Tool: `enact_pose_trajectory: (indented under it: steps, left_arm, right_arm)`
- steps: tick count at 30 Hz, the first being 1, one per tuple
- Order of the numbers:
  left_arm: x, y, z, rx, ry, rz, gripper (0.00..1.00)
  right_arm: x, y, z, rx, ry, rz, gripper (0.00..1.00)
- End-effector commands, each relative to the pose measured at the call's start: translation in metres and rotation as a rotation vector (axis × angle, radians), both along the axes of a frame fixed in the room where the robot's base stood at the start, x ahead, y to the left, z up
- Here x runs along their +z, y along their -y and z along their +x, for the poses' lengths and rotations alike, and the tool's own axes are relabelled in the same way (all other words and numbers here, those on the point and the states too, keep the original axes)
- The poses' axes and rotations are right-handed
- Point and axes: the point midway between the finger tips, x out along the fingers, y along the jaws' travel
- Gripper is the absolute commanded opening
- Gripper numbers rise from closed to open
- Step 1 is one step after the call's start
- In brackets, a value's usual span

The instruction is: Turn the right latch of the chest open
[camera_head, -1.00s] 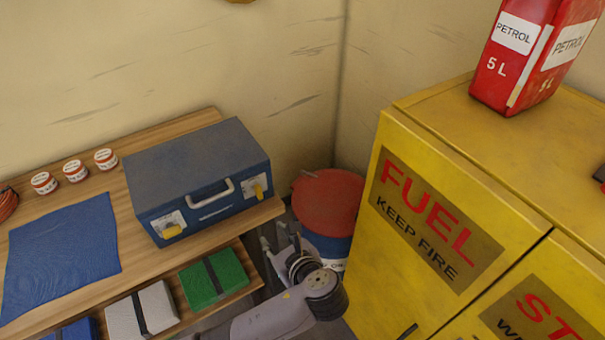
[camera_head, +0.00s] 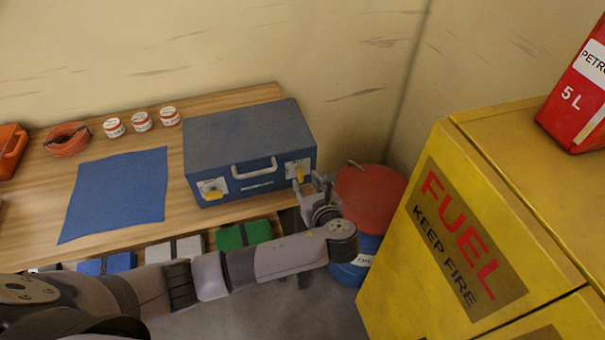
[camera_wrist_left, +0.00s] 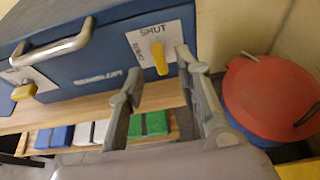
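The blue chest (camera_head: 247,145) stands on the wooden bench with a grey handle on its front. Its right latch, a yellow knob (camera_head: 299,174) on a white plate, is at the chest's front right. In the left wrist view the right latch (camera_wrist_left: 160,58) hangs below the word SHUT, with another word sideways at its left. The left latch (camera_head: 214,195) is also yellow. My left gripper (camera_head: 315,185) is just in front of and right of the right latch; in the wrist view (camera_wrist_left: 157,75) its fingers are spread, with nothing between them. My right gripper is not in view.
A red-lidded blue drum (camera_head: 368,195) stands close right of my left gripper. The yellow fuel cabinet (camera_head: 480,220) fills the right side. A blue mat (camera_head: 118,190) and several small tins lie left of the chest. Coloured boxes sit on a lower shelf.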

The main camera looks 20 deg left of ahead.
Motion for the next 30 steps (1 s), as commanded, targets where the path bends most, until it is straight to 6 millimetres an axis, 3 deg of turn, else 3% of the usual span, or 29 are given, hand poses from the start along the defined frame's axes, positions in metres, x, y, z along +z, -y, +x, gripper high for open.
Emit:
enact_pose_trajectory:
  steps: [9,20,30]
  left_arm:
    - [-0.016,-0.022,0.032,0.001,-0.001,0.001,0.32]
    - [-0.018,-0.025,0.036,0.000,0.000,-0.001,0.32]
    - [-0.018,-0.024,0.035,0.000,-0.001,-0.001,0.09]
  right_arm:
    - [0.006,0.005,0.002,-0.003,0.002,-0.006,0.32]
    - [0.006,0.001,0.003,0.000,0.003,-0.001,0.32]
    - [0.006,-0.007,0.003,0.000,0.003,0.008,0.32]
